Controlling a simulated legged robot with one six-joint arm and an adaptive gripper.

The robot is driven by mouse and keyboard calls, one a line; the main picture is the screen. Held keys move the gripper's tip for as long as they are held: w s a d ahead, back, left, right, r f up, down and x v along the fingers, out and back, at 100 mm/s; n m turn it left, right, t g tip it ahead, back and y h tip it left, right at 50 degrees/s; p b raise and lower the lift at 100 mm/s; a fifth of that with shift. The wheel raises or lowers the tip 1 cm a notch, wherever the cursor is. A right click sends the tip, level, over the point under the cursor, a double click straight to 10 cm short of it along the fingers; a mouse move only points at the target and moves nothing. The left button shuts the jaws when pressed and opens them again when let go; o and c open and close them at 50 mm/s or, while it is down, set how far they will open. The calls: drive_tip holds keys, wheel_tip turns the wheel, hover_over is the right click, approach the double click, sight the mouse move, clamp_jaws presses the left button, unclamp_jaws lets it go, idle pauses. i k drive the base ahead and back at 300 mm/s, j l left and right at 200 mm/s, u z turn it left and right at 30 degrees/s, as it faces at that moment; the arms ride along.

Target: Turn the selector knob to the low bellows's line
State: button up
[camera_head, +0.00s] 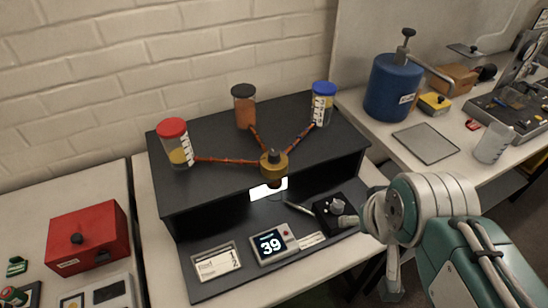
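Three clear jars stand on the black stand: a red-capped one (176,143) with yellow low inside, a black-capped one (244,107) with orange-brown filling, and a blue-capped one (322,103) with some yellow behind a white scale. A reddish-brown line runs from each to a brass hub (274,161) with a dark top. Which way the hub's selector points is too small to tell. On the lower shelf, a black box (333,216) carries a grey knob (337,205). My gripper (352,221) is beside this box at the right, mostly hidden by my wrist; its fingers are unclear.
A display (271,244) reading 39 and a white card (216,263) lie on the lower shelf. A red box (87,238) stands left. A blue cylinder (392,88), grey plate (426,143) and beaker (493,143) stand right. The stand's front top is mostly clear.

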sight(274, 159)
drive_tip(key=i+l+u, duration=0.1)
drive_tip(key=u, duration=0.3)
drive_tip(key=i+l+u, duration=0.15)
drive_tip(key=u, duration=0.25)
